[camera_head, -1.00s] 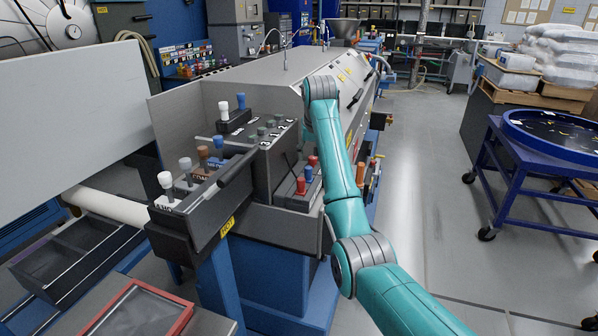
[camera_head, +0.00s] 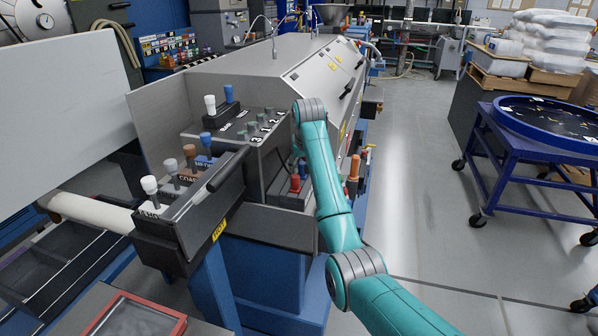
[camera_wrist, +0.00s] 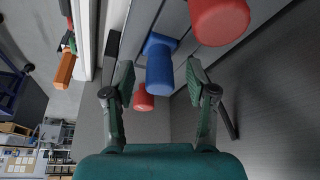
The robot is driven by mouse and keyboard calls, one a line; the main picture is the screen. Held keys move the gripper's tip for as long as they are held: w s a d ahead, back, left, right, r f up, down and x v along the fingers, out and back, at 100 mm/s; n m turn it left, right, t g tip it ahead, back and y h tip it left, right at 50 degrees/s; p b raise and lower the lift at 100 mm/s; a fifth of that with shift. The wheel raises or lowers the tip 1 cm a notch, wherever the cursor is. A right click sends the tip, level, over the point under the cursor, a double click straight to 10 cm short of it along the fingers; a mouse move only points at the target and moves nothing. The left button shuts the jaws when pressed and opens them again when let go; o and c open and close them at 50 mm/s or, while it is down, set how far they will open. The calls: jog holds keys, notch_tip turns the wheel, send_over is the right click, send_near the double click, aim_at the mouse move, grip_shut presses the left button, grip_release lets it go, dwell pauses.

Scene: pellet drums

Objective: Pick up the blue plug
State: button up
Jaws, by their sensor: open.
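The blue plug (camera_wrist: 159,65) stands in a row between two red plugs in the wrist view. My gripper (camera_wrist: 160,76) is open, with one finger on each side of the blue plug's end. I see a gap on both sides, and the fingers do not appear to touch it. In the head view the blue plug (camera_head: 302,168) shows only partly, beside my arm and behind a red plug (camera_head: 295,183). My gripper is hidden there behind my arm.
In the wrist view, one red plug (camera_wrist: 219,20) is close at the upper right and another (camera_wrist: 143,97) lies beyond the blue one. An orange handle (camera_head: 353,167) is right of my arm. Other blue-topped plugs (camera_head: 228,93) stand on the machine's left.

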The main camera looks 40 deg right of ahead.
jog(key=shift+w+f, duration=0.1)
jog(key=shift+f, duration=0.25)
grip_shut()
jog(key=shift+r, duration=0.1)
